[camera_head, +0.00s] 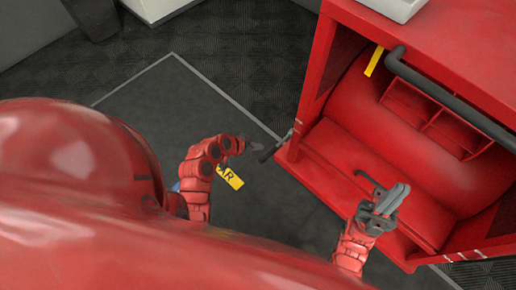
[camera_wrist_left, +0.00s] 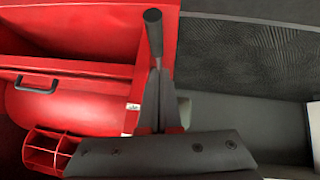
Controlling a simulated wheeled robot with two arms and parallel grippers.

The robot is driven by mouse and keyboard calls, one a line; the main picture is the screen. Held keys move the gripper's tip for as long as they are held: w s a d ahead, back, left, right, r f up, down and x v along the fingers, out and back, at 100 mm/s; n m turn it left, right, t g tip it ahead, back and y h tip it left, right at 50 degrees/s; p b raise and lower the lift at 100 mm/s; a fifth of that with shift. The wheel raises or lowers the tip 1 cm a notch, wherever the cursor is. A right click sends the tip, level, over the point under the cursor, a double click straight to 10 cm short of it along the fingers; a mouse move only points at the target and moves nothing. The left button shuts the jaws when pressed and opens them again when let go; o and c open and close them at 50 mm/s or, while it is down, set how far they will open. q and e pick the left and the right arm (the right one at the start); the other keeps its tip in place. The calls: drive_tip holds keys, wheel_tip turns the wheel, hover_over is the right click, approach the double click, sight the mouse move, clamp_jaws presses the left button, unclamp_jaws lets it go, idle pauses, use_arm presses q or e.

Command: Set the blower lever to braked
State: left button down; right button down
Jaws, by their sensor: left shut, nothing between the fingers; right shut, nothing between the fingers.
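The blower lever (camera_head: 275,148) is a short black bar at the left side of the red blower housing (camera_head: 320,90). It slants, with its thick end toward the lower left. My left gripper (camera_head: 256,146) is shut and empty just left of that end. In the left wrist view the lever (camera_wrist_left: 153,35) stands straight beyond the tips of my shut left gripper (camera_wrist_left: 157,80). I cannot tell whether they touch. My right gripper (camera_head: 396,195) is shut and empty, in front of the housing's open side. The lever's pivot is hard to make out.
A dark curved handrail (camera_head: 440,95) runs along the housing's upper edge, above a red roller (camera_head: 385,130) and a divided red tray (camera_head: 425,105). A yellow label (camera_head: 230,177) shows beside my left arm. Dark floor left of the housing is clear.

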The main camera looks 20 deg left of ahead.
use_arm(q)
drive_tip(key=p+v, duration=0.1)
drive_tip(key=v, duration=0.7)
drive_tip(key=shift+s+f, duration=0.15)
drive_tip(key=shift+s, duration=0.1)
